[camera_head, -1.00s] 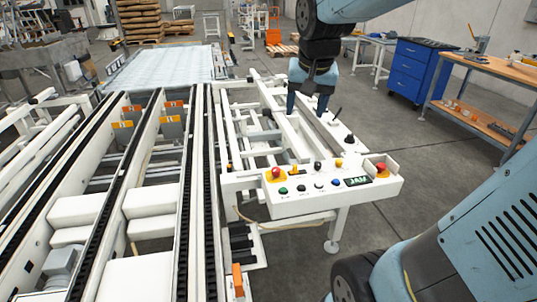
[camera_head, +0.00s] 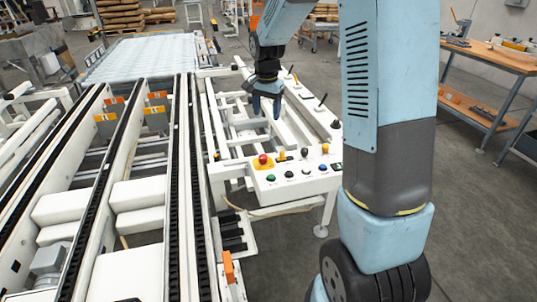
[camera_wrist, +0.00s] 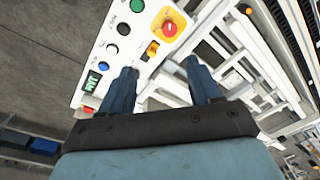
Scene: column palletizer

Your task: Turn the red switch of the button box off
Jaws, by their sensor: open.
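The white button box (camera_head: 256,184) is mounted at the near end of the conveyor frame. On it, a red mushroom-shaped knob (camera_head: 263,160) sits on a yellow base; the wrist view also shows this red knob (camera_wrist: 169,28). A small orange-yellow switch (camera_wrist: 152,49) is beside it. Another red part (camera_wrist: 85,112) shows at the box's far end in the wrist view; in the head view my arm hides that end. My gripper (camera_head: 266,108) is open and empty, pointing down above the frame beyond the box. In the wrist view, its fingers (camera_wrist: 160,68) are apart, near the orange-yellow switch.
The box also carries green (camera_head: 270,177), black, white and blue buttons and a small display (camera_wrist: 92,80). White frame rails (camera_head: 232,128) and upright levers lie beyond it. Conveyor tracks (camera_head: 179,200) run on the left. A workbench (camera_head: 490,60) stands at the right.

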